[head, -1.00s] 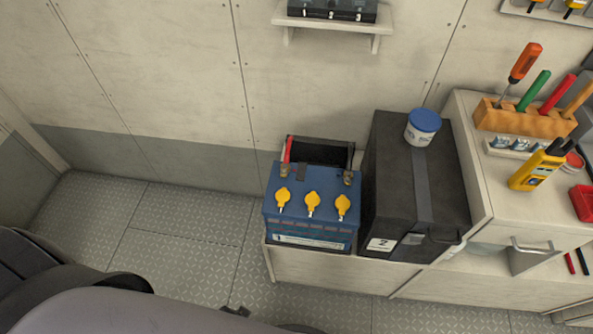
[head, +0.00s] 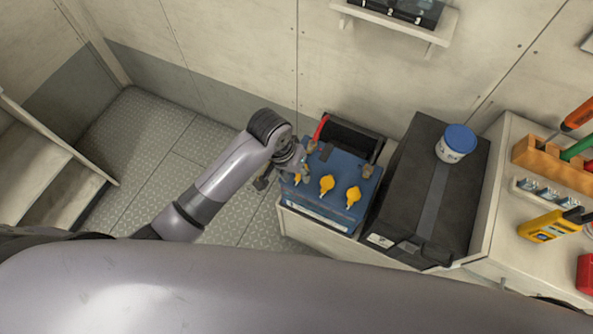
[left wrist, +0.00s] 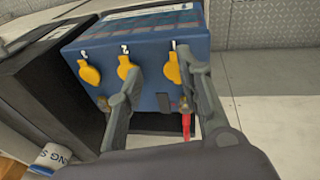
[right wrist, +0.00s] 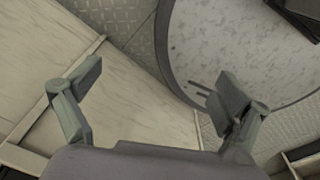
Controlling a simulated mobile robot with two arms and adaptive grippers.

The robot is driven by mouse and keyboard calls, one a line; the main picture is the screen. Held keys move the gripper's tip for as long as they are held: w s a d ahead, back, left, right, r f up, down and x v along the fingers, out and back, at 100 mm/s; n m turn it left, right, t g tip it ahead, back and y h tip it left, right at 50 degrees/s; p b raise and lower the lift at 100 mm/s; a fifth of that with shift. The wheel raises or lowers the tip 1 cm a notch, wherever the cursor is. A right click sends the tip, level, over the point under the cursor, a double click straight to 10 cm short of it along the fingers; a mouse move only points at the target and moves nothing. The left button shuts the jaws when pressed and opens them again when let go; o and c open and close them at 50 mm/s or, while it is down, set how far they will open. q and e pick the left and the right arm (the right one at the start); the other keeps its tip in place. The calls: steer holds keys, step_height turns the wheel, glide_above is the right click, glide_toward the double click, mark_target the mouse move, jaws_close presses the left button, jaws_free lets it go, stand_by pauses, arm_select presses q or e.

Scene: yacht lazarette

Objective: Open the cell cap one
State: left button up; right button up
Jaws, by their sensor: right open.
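The blue battery (head: 330,193) stands in a bay of the low bench and carries three yellow cell caps. Cell cap one is the leftmost (head: 298,178) in the head view. In the left wrist view, cap one (left wrist: 173,69) lies under the number 1, with cap two (left wrist: 125,67) and a third cap (left wrist: 88,73) to its left. My left gripper (left wrist: 160,68) is open, its fingers spread either side of cap one; the left finger overlaps cap two's edge. Contact cannot be told. My right gripper (right wrist: 160,86) is open and empty, away from the battery.
A black box (head: 420,190) stands close right of the battery, with a blue-lidded tub (head: 456,143) on it. A red-covered terminal (head: 319,130) is at the battery's back. A wall shelf (head: 400,18) is above. Floor at left (head: 150,135) is clear.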

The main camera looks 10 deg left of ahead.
arm_select(q)
step_height(320, 180, up, 11)
steer(key=w+g+y+p, duration=0.1)
steer(key=w+y, duration=0.1)
glide_toward(298, 180)
steer(key=shift+m, duration=0.4)
step_height(298, 180, down, 8)
steer(key=shift+r+p, duration=0.2)
steer(key=shift+p, duration=0.25)
arm_select(e)
steer(key=r, duration=0.1)
steer(key=w+r, duration=0.1)
steer(key=shift+d+r, duration=0.2)
steer(key=shift+r, duration=0.15)
arm_select(q)
steer(key=shift+c, duration=0.5)
steer(key=shift+d, duration=0.1)
jaws_close()
arm_select(e)
steer(key=shift+a, duration=0.2)
